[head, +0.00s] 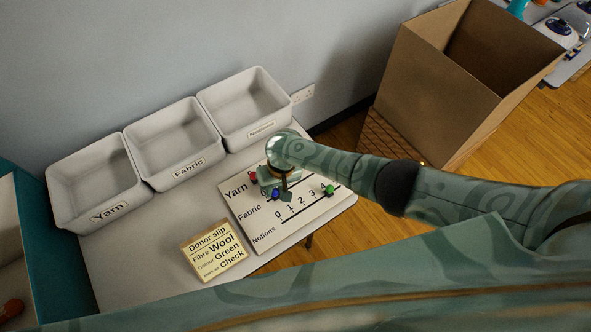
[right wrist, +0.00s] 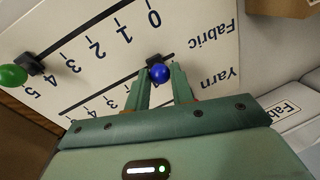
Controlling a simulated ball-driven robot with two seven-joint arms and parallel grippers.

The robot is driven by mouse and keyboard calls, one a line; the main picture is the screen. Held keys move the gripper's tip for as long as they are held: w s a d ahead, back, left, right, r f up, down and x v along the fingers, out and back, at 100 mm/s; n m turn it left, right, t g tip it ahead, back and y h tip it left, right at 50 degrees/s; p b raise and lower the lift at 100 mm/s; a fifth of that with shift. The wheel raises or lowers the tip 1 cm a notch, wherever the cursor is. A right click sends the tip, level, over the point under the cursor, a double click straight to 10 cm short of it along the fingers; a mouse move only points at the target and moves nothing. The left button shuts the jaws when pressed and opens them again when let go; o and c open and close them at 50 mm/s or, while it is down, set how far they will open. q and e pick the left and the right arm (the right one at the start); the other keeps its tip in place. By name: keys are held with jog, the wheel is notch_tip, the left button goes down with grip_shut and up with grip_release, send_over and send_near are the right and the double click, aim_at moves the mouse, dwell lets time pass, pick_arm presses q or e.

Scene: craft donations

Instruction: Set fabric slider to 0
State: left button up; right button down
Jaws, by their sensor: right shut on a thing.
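The slider board (head: 262,239) lies on the table, with rows labelled Yarn, Fabric and Notions. The Fabric slider's blue knob (head: 276,194) sits near the 0 end of its track. In the right wrist view, the blue knob (right wrist: 160,73) is between my right gripper's two fingers (right wrist: 163,80), which are shut on it. A short piece of track shows beyond it towards the Fabric label (right wrist: 210,38). The fingers hide the low Fabric numerals, so its exact reading is unclear. In the head view my right gripper (head: 275,186) reaches down onto the board. My left gripper is not in view.
The Yarn slider's red knob (head: 253,175) is close to my gripper. The Notions slider's green knob (head: 327,190) is at the high end. A donor slip (head: 214,250) lies left of the board. Several labelled bins line the wall; a cardboard box (head: 425,95) stands right.

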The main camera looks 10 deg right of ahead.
aim_at(276, 192)
jog(key=shift+s+a, duration=0.25)
jog(key=shift+a, duration=0.4)
jog(key=shift+s+a, duration=0.2)
jog(key=shift+a, duration=0.45)
jog(key=c, duration=1.2)
grip_release()
jog(key=shift+a, duration=0.1)
jog(key=shift+c, duration=0.2)
jog(key=d+r+p, duration=0.3)
jog(key=r+p, duration=0.7)
jog(key=r, duration=0.6)
jog(key=shift+w, duration=0.15)
